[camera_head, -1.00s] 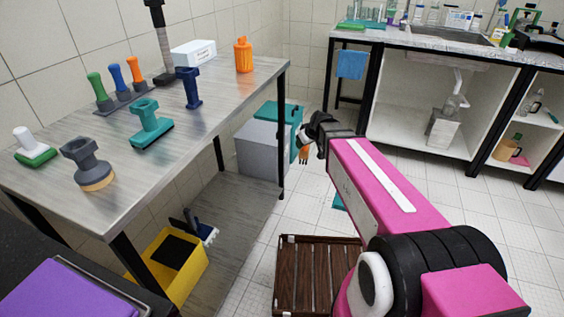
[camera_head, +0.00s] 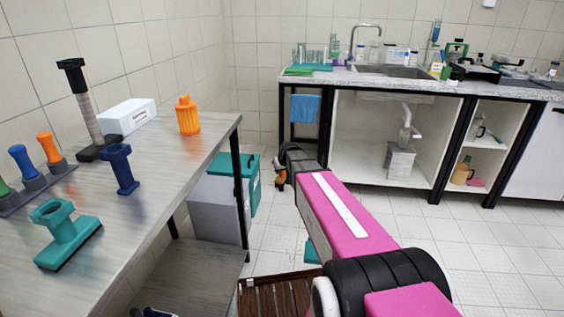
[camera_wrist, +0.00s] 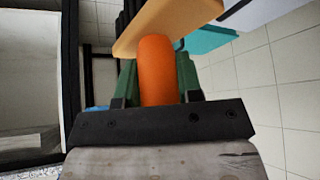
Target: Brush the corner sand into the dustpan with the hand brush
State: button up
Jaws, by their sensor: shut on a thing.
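My gripper (camera_wrist: 158,82) is shut on the orange handle of the hand brush (camera_wrist: 158,62), with a green finger on each side. In the head view, a little orange of the brush (camera_head: 281,182) shows at the end of my arm, near the bin. A teal piece (camera_head: 311,252) on the floor, mostly hidden behind my arm, may be the dustpan. I cannot see any sand in either view.
A grey bin with a teal lid (camera_head: 248,182) stands beyond the left table (camera_head: 150,178), which holds stamps and an orange container (camera_head: 187,116). A brown slatted crate (camera_head: 270,296) is on the floor below. The sink bench (camera_head: 450,88) is behind; floor at right is clear.

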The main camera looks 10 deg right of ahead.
jog(key=w+f+n+y, duration=0.1)
jog(key=w+f, duration=0.3)
jog(key=f, duration=0.6)
jog(key=w+f+n, duration=0.1)
jog(key=w+f, duration=0.3)
jog(key=f, duration=0.6)
jog(key=shift+n+g+y, duration=0.3)
jog(key=shift+n, duration=0.1)
jog(key=shift+w+d+f, duration=0.1)
jog(key=shift+f, duration=5.05)
jog(key=shift+w+d+f, duration=0.1)
jog(key=shift+w+f, duration=0.05)
jog(key=shift+f, duration=4.95)
jog(key=shift+w+d+f, duration=0.1)
jog(key=shift+f, duration=5.05)
jog(key=shift+r, duration=0.25)
jog(key=shift+f, duration=0.15)
jog(key=shift+f, duration=1)
jog(key=shift+s+d, duration=0.35)
jog(key=shift+d, duration=0.6)
jog(key=shift+s+d, duration=0.3)
jog(key=shift+d, duration=0.7)
jog(key=shift+s+d, duration=0.35)
jog(key=shift+d, duration=0.6)
